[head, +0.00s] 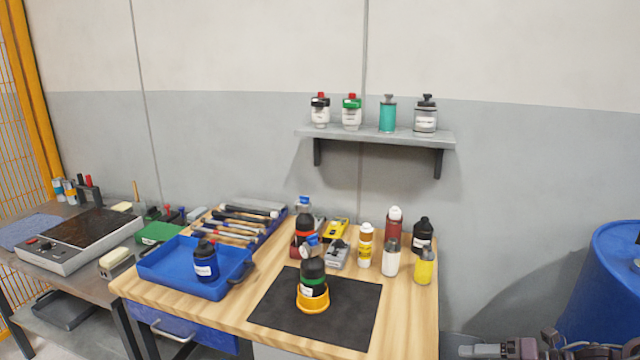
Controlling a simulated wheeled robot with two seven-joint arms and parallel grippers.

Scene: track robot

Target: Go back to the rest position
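My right gripper (482,350) shows at the bottom right edge, pointing left, partly cut off by the frame. It is to the right of the wooden workbench (409,318) and apart from the bottles on it. I cannot make out whether its fingers are open or shut. My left gripper is not in view. A dark bottle with a green band (313,278) stands upright in an orange ring-shaped base (313,300) on the black mat (352,318). No gripper touches it.
A blue tray (170,272) holds a dark blue bottle (205,262). Several bottles stand at the bench's back right. A wall shelf (380,136) carries several containers. A blue barrel (608,280) stands at right. A metal side table with a scale-like device (75,258) is at left.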

